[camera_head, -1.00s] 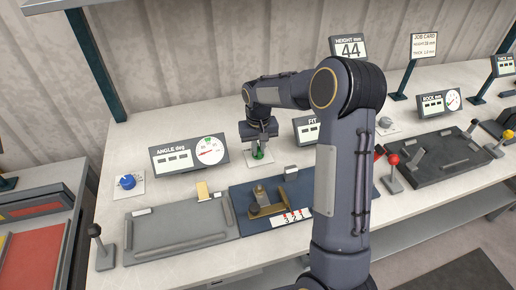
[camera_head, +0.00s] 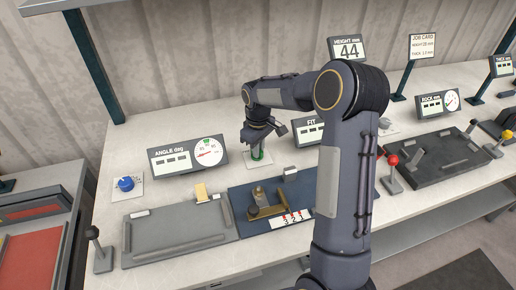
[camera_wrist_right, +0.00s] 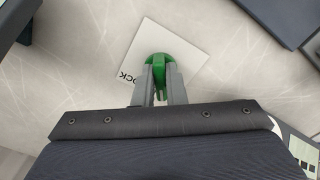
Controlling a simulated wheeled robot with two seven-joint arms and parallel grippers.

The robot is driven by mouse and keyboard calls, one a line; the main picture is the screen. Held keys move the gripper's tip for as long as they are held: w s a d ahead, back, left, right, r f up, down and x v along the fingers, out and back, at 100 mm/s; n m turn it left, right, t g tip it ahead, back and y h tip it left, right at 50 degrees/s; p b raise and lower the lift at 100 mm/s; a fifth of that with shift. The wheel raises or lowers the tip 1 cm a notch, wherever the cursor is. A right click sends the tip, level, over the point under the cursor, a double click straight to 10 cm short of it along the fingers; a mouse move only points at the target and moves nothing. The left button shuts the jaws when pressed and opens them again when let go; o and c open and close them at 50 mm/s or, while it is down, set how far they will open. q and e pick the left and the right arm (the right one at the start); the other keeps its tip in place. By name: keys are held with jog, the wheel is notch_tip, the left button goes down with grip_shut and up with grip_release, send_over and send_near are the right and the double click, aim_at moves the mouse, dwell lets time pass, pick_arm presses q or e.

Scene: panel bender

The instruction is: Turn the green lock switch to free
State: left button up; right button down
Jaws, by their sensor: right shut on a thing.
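The green lock switch (camera_head: 258,153) stands on a small white plate on the bench, behind the dark blue fixture. In the right wrist view the green switch (camera_wrist_right: 165,66) sits between the two grey fingers, on its white plate (camera_wrist_right: 190,48) with black lettering ending in "OCK". My right gripper (camera_head: 259,149) reaches down onto the switch from above; it also shows in the right wrist view (camera_wrist_right: 159,88), shut on the green switch. The wrist hides part of the switch in the head view. My left gripper is not in view.
The angle display (camera_head: 187,156) stands left of the switch and the fit display (camera_head: 308,131) right of it. A blue knob (camera_head: 126,184) is at the left. The blue fixture (camera_head: 240,203) and a grey plate (camera_head: 180,232) lie in front. A red-knobbed lever (camera_head: 393,160) stands to the right.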

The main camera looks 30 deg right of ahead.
jog(key=shift+r, duration=0.1)
dwell(0.3)
jog(key=c, duration=1.5)
grip_release()
jog(key=shift+r+b, duration=0.4)
jog(key=shift+r, duration=3.45)
